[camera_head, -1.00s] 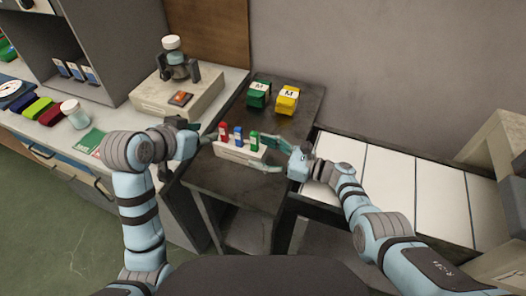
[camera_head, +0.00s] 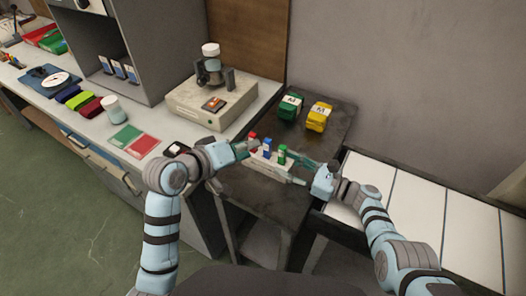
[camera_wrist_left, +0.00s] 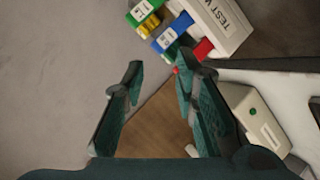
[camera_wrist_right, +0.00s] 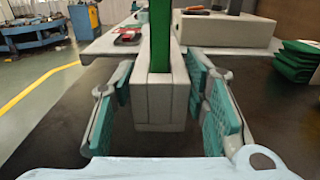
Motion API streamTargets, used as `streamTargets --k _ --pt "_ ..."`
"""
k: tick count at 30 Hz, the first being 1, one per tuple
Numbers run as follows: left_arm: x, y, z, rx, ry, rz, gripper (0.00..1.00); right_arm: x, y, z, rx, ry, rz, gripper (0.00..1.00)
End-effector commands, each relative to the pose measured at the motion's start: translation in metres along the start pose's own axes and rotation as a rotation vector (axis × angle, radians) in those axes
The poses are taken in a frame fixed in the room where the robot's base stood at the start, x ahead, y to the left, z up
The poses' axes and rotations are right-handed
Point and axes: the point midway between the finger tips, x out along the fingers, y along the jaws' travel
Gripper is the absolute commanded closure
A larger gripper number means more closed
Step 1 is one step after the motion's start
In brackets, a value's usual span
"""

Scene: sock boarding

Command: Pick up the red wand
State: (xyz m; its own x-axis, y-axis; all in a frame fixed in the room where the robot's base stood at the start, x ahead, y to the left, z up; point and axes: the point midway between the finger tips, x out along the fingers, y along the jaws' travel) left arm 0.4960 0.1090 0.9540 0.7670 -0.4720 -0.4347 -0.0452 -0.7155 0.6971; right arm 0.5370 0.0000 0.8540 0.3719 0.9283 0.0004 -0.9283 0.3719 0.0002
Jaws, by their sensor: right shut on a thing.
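The red wand (camera_head: 252,138) stands upright at the left end of a white rack (camera_head: 258,168), beside a blue wand (camera_head: 266,147) and a green wand (camera_head: 282,154). My left gripper (camera_head: 249,148) is close to the red wand in the head view. In the left wrist view it is open (camera_wrist_left: 155,80) and empty, with the red wand (camera_wrist_left: 203,49) near the tip of its right finger, not between the fingers. My right gripper (camera_head: 299,172) is shut on the rack's right end. In the right wrist view its fingers flank the rack (camera_wrist_right: 160,105), below the green wand (camera_wrist_right: 160,35).
A dark table (camera_head: 238,188) carries the rack. Green (camera_head: 290,106) and yellow (camera_head: 319,117) bundles lie behind it. A beige box (camera_head: 190,105) with a jar stands on the left bench. White panels (camera_head: 415,210) lie to the right.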

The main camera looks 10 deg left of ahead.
Motion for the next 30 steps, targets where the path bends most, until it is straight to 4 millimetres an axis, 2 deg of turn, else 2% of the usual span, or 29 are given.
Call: streamTargets --k 3,6,9,12,14,17,21,26,30 --pt "0.003 -0.003 0.016 -0.664 0.016 0.169 0.73 0.000 0.000 -0.001 0.000 0.001 -0.001 0.93" --pt "-0.004 -0.013 0.019 -1.261 0.003 0.315 0.73 0.000 0.000 -0.001 0.000 0.001 -0.001 0.93" --pt "-0.013 -0.030 0.018 -1.751 -0.020 0.443 0.73 0.000 0.000 -0.001 0.000 0.001 -0.001 0.93" --pt "-0.022 -0.046 0.015 -2.071 -0.038 0.537 0.73 0.000 0.000 -0.001 0.000 0.001 -0.001 0.93" --pt "-0.023 -0.052 0.013 -2.179 -0.046 0.572 0.73 0.000 0.000 -0.001 0.000 0.001 0.000 0.93" --pt "-0.012 -0.052 0.006 -2.250 -0.053 0.602 0.73 0.000 0.000 0.000 0.000 0.001 0.000 0.93" --pt "0.017 -0.043 -0.007 -2.250 -0.055 0.601 0.73 0.000 0.000 0.000 0.000 0.001 0.000 0.93" --pt "0.039 -0.039 -0.015 -2.247 -0.054 0.599 0.73 0.000 0.000 0.000 0.000 0.001 0.000 0.93" --pt "0.065 -0.033 -0.022 -2.247 -0.055 0.599 0.73 0.000 0.000 0.000 0.000 0.001 0.000 0.93"
